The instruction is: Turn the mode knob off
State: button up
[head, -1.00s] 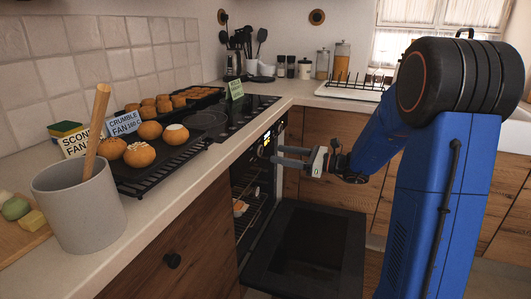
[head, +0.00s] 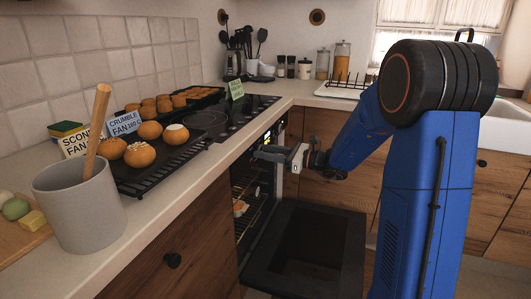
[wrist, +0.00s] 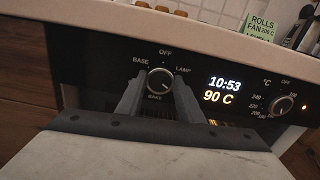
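The mode knob (wrist: 160,79) is a round dark knob with a light rim on the oven's black control panel. Labels OFF, LAMP, BASE and BAKE stand around it; I cannot tell surely where its mark points. My gripper (wrist: 158,88) is open, with one finger on each side of the knob in the wrist view. Whether the fingers touch it is unclear. In the head view my gripper (head: 268,152) is at the oven's front, and the knob is hidden.
The display (wrist: 222,90) reads 10:53 and 90 C. A temperature knob (wrist: 284,103) is to its right. The oven door (head: 345,255) hangs open below my gripper. The counter (head: 145,220) edge runs above the panel; trays of buns and a grey pot (head: 80,208) stand on it.

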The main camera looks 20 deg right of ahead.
jog(key=shift+c, duration=1.3)
jog(key=n, duration=2.3)
jog(key=shift+s+f+n, duration=0.1)
jog(key=shift+n, duration=0.3)
jog(key=o, duration=1.1)
